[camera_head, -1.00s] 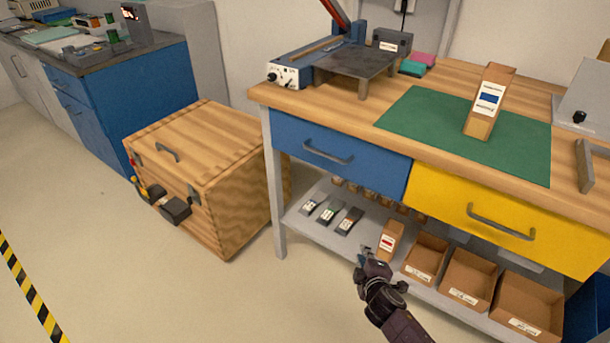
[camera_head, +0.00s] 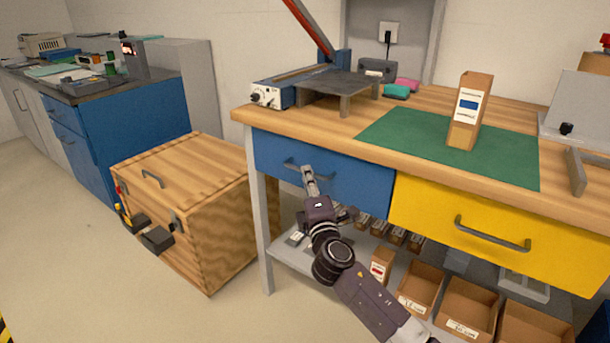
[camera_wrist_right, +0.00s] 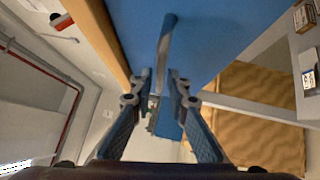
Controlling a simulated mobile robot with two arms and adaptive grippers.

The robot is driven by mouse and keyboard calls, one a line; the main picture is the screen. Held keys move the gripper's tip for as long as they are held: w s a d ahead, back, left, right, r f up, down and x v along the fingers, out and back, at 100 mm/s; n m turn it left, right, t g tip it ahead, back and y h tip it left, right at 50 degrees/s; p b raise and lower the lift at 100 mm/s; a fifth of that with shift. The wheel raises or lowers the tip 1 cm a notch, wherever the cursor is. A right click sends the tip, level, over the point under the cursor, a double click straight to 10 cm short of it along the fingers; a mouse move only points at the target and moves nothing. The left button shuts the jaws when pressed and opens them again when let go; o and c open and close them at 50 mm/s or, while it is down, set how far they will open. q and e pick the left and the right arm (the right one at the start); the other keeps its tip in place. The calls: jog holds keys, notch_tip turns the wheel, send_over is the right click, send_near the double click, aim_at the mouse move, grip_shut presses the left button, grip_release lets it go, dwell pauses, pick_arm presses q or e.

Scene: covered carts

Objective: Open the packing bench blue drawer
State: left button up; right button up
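The packing bench's blue drawer (camera_head: 352,180) is shut under the left part of the wooden top; its front also shows in the right wrist view (camera_wrist_right: 215,35). Its grey bar handle (camera_head: 290,163) is partly covered by my right gripper (camera_head: 308,174) in the head view. In the right wrist view, the gripper's two fingers (camera_wrist_right: 160,78) are apart, and the handle (camera_wrist_right: 166,40) lines up with the gap between them. I cannot tell whether they touch it. My left gripper is not in view.
A yellow drawer (camera_head: 497,233) sits right of the blue one. A lower shelf (camera_head: 283,256) holds cardboard bins (camera_head: 466,310) and small boxes. A wooden crate (camera_head: 200,207) stands left of the bench, with bare floor in front of it.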

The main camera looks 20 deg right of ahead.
jog(key=shift+w+d+r, duration=0.1)
jog(key=shift+w, duration=0.6)
jog(key=shift+w+d+r, duration=0.1)
jog(key=shift+w, duration=0.6)
jog(key=shift+c, duration=0.3)
grip_shut()
